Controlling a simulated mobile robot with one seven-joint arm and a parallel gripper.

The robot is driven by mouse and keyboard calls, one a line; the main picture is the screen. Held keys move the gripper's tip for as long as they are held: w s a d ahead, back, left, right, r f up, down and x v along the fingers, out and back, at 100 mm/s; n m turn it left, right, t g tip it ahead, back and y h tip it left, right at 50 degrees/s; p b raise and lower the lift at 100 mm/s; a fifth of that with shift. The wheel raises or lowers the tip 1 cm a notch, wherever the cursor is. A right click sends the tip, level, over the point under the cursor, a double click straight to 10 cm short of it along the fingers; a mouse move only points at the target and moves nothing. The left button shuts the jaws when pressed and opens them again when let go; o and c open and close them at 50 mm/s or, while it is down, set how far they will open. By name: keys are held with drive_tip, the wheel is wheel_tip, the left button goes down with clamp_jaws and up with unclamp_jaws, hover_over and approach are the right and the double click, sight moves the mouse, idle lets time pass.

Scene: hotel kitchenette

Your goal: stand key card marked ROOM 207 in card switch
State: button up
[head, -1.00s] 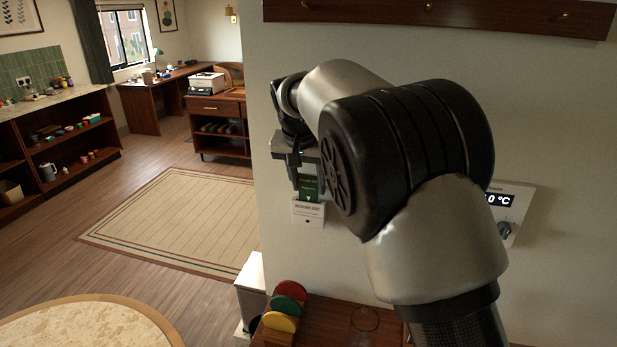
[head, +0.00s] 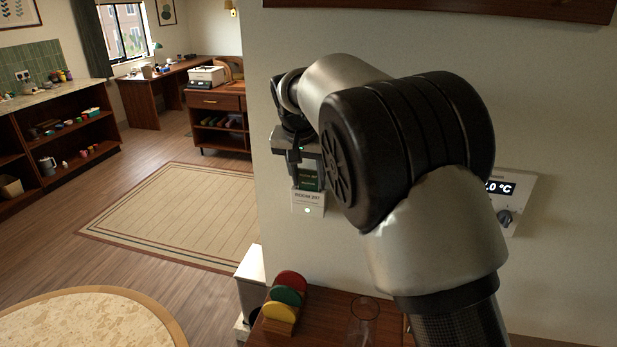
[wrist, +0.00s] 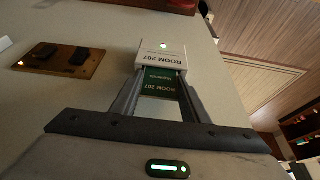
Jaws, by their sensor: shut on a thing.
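The green key card marked ROOM 207 (head: 309,181) stands upright with its lower end in the white card switch (head: 307,200) on the wall. The switch also carries a ROOM 207 label, and its small light glows green. My gripper (head: 306,170) is above the switch, shut on the upper part of the card. In the wrist view the card (wrist: 163,88) sits between my fingertips (wrist: 160,80), and its far end is hidden inside the switch (wrist: 160,59).
A thermostat (head: 512,199) is on the wall to the right. A wooden plate with dark switches (wrist: 62,60) shows in the wrist view. Below are a rack of coloured discs (head: 287,298) and a clear glass (head: 364,312) on a wooden top. A peg rail (head: 440,8) is above.

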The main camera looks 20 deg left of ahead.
drive_tip(key=o, duration=1)
drive_tip(key=shift+s+d+f, duration=0.1)
drive_tip(key=shift+s+f, duration=0.1)
drive_tip(key=shift+f, duration=0.4)
drive_tip(key=shift+o, duration=0.4)
drive_tip(key=v, duration=1.7)
drive_tip(key=shift+w+r, duration=0.2)
drive_tip(key=shift+r, duration=0.3)
drive_tip(key=s+d, duration=0.5)
drive_tip(key=d, duration=0.6)
drive_tip(key=s+d, duration=0.5)
drive_tip(key=d, duration=0.6)
drive_tip(key=s+d+f, duration=0.5)
drive_tip(key=s, duration=0.3)
drive_tip(key=s+d+f+t, duration=0.1)
drive_tip(key=s+d+f, duration=0.4)
drive_tip(key=s, duration=0.3)
drive_tip(key=shift+d+f, duration=0.15)
drive_tip(key=shift+f, duration=0.5)
drive_tip(key=shift+s, duration=0.1)
